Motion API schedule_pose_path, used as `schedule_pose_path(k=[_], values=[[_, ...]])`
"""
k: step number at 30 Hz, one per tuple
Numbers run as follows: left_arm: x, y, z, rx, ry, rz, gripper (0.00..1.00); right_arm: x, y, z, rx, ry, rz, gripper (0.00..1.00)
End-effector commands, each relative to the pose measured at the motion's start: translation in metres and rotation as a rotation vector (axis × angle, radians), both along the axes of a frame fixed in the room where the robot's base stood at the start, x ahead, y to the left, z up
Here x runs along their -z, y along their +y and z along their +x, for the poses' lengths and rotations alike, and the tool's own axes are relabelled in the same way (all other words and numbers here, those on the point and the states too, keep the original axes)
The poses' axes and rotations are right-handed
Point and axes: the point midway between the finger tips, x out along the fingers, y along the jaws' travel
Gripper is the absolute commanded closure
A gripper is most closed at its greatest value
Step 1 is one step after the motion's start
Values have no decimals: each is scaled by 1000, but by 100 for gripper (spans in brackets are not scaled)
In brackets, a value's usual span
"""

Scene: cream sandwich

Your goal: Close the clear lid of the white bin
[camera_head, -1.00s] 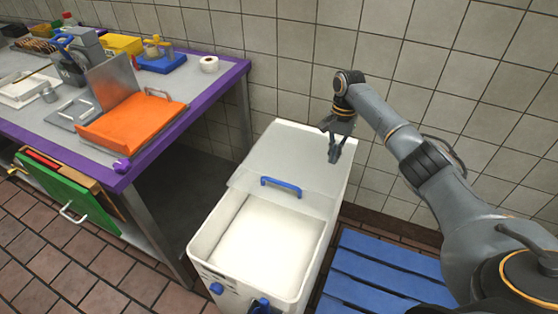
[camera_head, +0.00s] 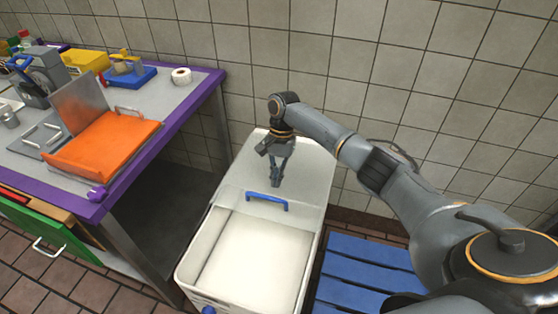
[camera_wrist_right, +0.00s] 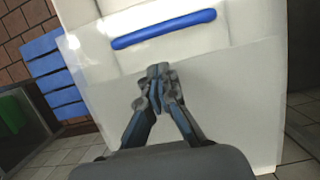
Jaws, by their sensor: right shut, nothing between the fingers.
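The white bin (camera_head: 190,262) stands beside the table, its front part open with pale contents (camera_head: 250,256) showing. Its clear lid (camera_head: 240,203) lies over the rear part, with a blue handle (camera_head: 267,202) near the lid's front edge. My right gripper (camera_head: 277,183) is shut and empty, pointing down over the rear part of the bin, just behind the handle. In the right wrist view the closed fingertips (camera_wrist_right: 158,70) are close to the blue handle (camera_wrist_right: 164,29) but apart from it. Whether they touch the clear lid (camera_wrist_right: 225,90) I cannot tell. My left gripper is out of view.
A purple-edged table (camera_head: 165,125) stands to the left, holding an orange board (camera_head: 105,145), a steel slicer and a roll of tape (camera_head: 181,76). A blue slatted pallet (camera_head: 370,270) lies right of the bin. A tiled wall (camera_head: 330,60) is close behind.

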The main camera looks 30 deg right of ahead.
Motion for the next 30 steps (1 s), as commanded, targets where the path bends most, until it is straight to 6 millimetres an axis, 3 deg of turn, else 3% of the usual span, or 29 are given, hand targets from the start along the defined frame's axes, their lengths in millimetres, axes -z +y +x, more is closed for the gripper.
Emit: schedule_pose_path(k=[7,22,30], values=[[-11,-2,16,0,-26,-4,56,2,16,-16,1,0,-1,100],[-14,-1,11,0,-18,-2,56,2,20,-18,1,0,0,100],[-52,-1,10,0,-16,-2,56,-5,36,-33,-1,5,2,100]])
